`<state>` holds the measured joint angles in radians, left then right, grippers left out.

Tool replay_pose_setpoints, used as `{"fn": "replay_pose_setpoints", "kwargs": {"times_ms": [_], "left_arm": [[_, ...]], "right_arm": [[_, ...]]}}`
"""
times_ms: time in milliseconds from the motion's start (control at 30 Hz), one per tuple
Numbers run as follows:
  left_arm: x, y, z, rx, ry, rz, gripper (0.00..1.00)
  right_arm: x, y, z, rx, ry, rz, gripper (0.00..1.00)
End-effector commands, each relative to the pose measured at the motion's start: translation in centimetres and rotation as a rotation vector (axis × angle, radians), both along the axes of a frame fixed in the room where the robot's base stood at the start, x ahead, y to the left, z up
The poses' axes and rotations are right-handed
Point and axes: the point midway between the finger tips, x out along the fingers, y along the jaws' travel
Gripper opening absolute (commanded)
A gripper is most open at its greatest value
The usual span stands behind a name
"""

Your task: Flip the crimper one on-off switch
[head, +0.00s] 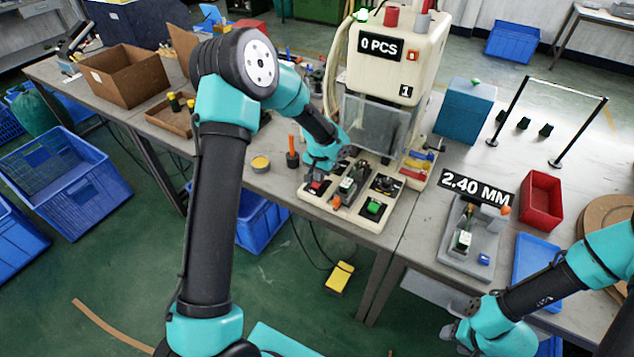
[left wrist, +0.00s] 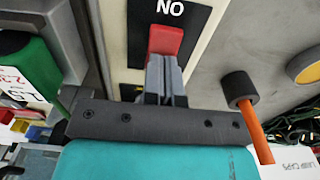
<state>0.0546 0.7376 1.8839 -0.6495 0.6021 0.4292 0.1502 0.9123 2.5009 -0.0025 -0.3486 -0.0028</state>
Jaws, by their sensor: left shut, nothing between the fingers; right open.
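The crimper (head: 395,55) is a cream machine with a display reading "0 PCS" and a "1" label. Its cream control base (head: 350,205) stands at the table's front edge. A red rocker switch (left wrist: 165,40) fills the middle of the left wrist view, on a black plate with lettering that reads "NO" from this side. The red switch also shows in the head view (head: 316,186). My left gripper (left wrist: 165,68) is shut and empty, its fingertips right at the switch's near edge; contact cannot be told. My right gripper (head: 452,332) is open and empty, off the table's front edge at lower right.
A green button (head: 374,207) and a black-handled orange tool (head: 292,152) flank the switch. A grey fixture (head: 468,240) under a "2.40 MM" label and a red bin (head: 540,200) stand to the right. A yellow pedal (head: 340,277) lies on the floor.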

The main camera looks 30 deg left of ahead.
Motion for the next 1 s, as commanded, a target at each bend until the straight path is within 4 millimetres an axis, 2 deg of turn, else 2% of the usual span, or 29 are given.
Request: {"fn": "replay_pose_setpoints", "kwargs": {"times_ms": [1000], "left_arm": [[0.1,0.0,6.2,0.001,-0.002,0.001,0.00]], "right_arm": [[0.0,0.0,0.0,0.000,0.000,0.000,0.52]]}}
